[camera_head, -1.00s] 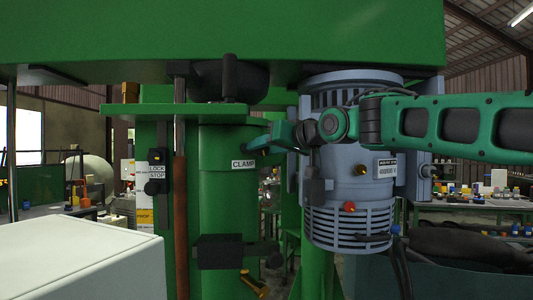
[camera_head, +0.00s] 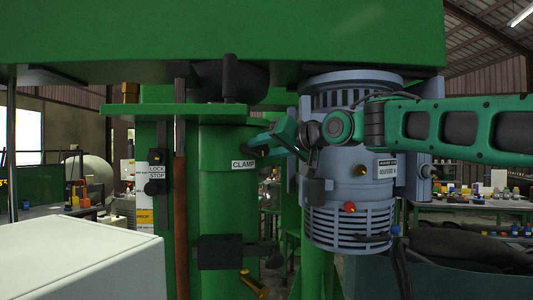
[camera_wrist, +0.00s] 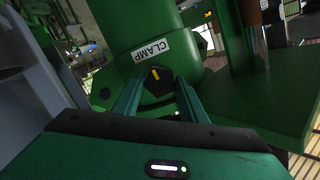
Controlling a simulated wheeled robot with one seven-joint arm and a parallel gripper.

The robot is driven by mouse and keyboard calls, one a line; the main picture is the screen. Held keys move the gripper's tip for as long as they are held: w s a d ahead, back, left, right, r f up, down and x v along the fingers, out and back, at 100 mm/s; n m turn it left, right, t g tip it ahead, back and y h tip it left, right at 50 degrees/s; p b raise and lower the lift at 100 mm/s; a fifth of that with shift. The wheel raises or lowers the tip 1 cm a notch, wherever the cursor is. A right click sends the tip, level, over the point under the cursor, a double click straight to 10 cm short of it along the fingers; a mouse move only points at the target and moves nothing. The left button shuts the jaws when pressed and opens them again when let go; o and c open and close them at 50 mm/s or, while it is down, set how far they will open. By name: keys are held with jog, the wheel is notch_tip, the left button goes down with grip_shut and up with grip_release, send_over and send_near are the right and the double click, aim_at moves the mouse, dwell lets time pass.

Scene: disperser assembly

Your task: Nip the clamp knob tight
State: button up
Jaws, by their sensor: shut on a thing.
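The clamp knob (camera_wrist: 154,82) is black with a yellow pointer mark, seen in the wrist view just below the white CLAMP label (camera_wrist: 151,46) on the green column. My gripper (camera_wrist: 160,77) has one finger on each side of the knob and is shut on it. In the head view my gripper (camera_head: 266,142) reaches the column from the right, beside the CLAMP label (camera_head: 244,164). The knob is mostly hidden there by the fingers.
A grey-blue motor (camera_head: 350,195) hangs close behind my wrist. A green beam (camera_head: 220,40) spans above the arm. A LOCK/STOP block (camera_head: 156,178) and a brown rod (camera_head: 180,210) stand left of the column. A pale box (camera_head: 80,262) fills the lower left.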

jog(key=o, duration=1.1)
jog(key=shift+c, duration=0.2)
jog(key=v, duration=1)
jog(key=shift+s+d, duration=0.25)
jog(key=d+f+m+g+h, duration=0.1)
jog(key=d+f+m+h, duration=0.3)
jog(key=d+f, duration=0.9)
jog(key=s+d+f+m+g+h, duration=0.1)
jog(key=s+d+f+g+h, duration=0.2)
jog(key=d+f, duration=0.45)
jog(key=s+d+f+g+h, duration=0.1)
jog(key=s+d+f+h, duration=0.2)
jog(key=s+d+f, duration=0.4)
jog(key=s+d+f+m+g, duration=0.1)
jog(key=s+d+f+g, duration=0.2)
jog(key=s+f, duration=0.6)
jog(key=s+d+f+m+g, duration=0.2)
jog(key=s+d+f+g, duration=0.2)
jog(key=s+f, duration=0.5)
jog(key=s, duration=0.8)
jog(key=shift+s+d+f+g, duration=0.2)
jog(key=shift+s+f+g, duration=0.05)
jog(key=shift+f+g, duration=0.15)
